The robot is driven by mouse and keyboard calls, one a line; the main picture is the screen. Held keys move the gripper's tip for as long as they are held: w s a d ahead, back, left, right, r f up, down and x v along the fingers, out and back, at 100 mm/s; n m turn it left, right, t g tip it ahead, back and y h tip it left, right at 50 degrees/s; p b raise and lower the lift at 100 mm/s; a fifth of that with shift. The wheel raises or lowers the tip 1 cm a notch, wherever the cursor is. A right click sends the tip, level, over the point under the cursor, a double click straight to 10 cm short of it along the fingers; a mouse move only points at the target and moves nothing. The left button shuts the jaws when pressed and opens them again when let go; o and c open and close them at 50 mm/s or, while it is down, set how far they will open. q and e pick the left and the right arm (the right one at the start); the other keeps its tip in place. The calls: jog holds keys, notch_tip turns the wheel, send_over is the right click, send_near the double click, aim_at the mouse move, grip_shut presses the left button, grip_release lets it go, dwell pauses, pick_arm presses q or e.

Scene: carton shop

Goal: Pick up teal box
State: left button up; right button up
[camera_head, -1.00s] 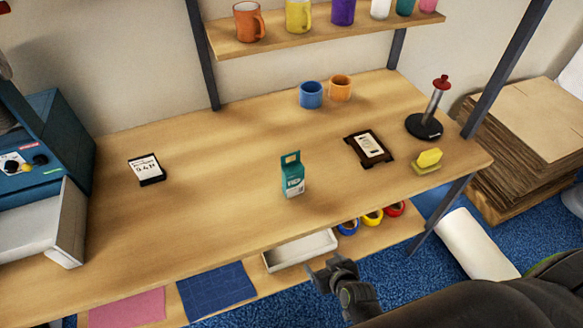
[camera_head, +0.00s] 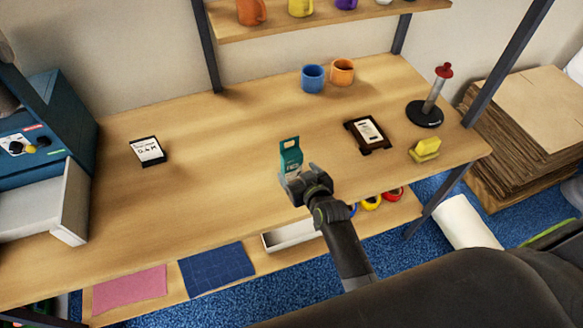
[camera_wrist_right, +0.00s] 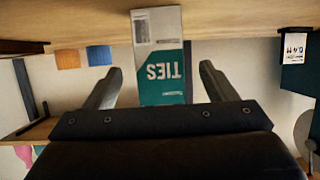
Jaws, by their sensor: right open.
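The teal box (camera_head: 290,153) stands upright on the wooden workbench (camera_head: 215,150), with a tab with a hole at its top. Its lower part is hidden behind my right gripper (camera_head: 303,181) in the head view. In the right wrist view the box (camera_wrist_right: 161,58) appears upside down, with a white and teal face reading TIES. My open right gripper also shows there (camera_wrist_right: 158,75), one finger on each side of the box, with a visible gap on both sides. Whether the box is fully between the fingers in depth is unclear. My left gripper is not in view.
A dark framed plate (camera_head: 368,134) lies right of the box, and a yellow sponge (camera_head: 425,147) is beyond it. Blue (camera_head: 313,78) and orange (camera_head: 342,72) mugs stand behind. A black-and-white labelled box (camera_head: 148,151) is at left. The bench between is clear.

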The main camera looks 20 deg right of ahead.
aim_at(289, 140)
jog(key=shift+b+x, duration=0.6)
jog(key=shift+x, duration=0.7)
jog(key=b+x, duration=0.4)
jog(key=shift+f, duration=0.15)
jog(key=shift+w, duration=0.4)
jog(key=c, duration=1.1)
notch_tip(289, 140, up, 10)
jog(key=shift+r+b, duration=0.1)
jog(key=shift+b, duration=0.6)
